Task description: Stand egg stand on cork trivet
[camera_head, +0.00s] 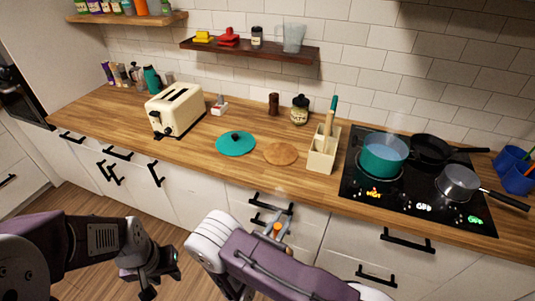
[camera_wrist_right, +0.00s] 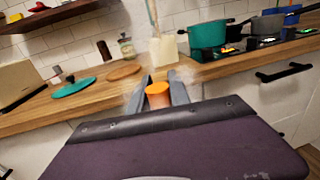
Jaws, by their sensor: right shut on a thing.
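The cork trivet (camera_head: 281,153) is a round tan disc lying flat and bare on the wooden counter. It also shows in the right wrist view (camera_wrist_right: 124,72). My right gripper (camera_head: 279,226) is in front of the counter's front edge, on the near side of the trivet. It is shut on a small orange thing, apparently the egg stand (camera_wrist_right: 157,90), which is partly hidden between the grey fingers. My left gripper (camera_head: 161,278) hangs low over the floor at the left, empty, with its dark fingers apart.
A teal lid (camera_head: 236,143) lies left of the trivet, and a cream utensil holder (camera_head: 322,155) stands close on its right. A cream toaster (camera_head: 176,110) is further left. The hob (camera_head: 415,202) with a teal pot (camera_head: 385,157) is at the right.

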